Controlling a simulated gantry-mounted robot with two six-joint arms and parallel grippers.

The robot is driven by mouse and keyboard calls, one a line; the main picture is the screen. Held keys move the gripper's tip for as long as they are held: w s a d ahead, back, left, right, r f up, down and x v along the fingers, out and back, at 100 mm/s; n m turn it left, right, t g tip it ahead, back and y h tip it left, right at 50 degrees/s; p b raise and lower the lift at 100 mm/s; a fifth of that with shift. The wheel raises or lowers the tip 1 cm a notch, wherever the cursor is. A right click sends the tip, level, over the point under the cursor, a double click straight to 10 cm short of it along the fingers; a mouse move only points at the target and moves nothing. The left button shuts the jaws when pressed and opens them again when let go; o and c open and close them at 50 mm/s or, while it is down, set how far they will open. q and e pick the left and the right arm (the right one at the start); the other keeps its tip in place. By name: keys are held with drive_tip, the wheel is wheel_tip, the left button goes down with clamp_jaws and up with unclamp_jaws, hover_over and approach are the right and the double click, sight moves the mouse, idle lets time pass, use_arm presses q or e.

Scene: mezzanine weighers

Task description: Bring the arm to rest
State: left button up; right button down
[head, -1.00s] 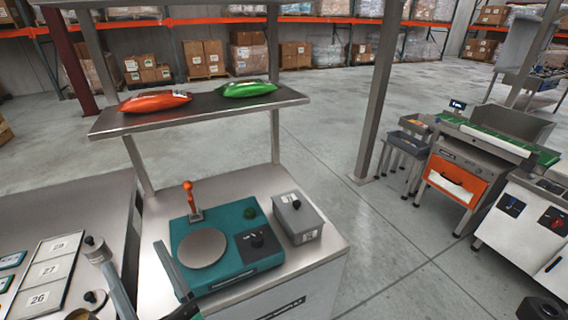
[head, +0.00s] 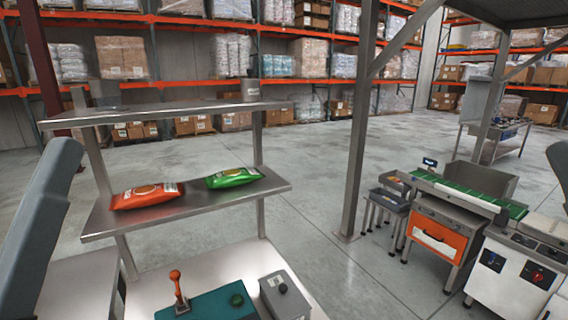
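No gripper is in the head view. A grey link of my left arm (head: 42,235) rises at the left edge, and a dark piece of my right arm (head: 558,170) shows at the right edge. A red bag (head: 148,196) and a green bag (head: 234,178) lie apart on the middle shelf (head: 190,215) of a metal stand. The teal weigher (head: 215,305) with an orange-handled lever (head: 177,290) stands on the bench below, mostly cut off by the bottom edge.
A grey box (head: 285,296) with a knob sits right of the weigher. A steel post (head: 357,130) stands mid-right. An orange-fronted machine (head: 438,236) and a white cabinet (head: 508,272) stand at the right. A small canister (head: 250,90) is on the top shelf. Open floor lies behind.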

wheel_tip(320, 180, up, 30)
drive_tip(key=p, duration=2.7)
wheel_tip(320, 180, down, 61)
drive_tip(key=b, duration=6.1)
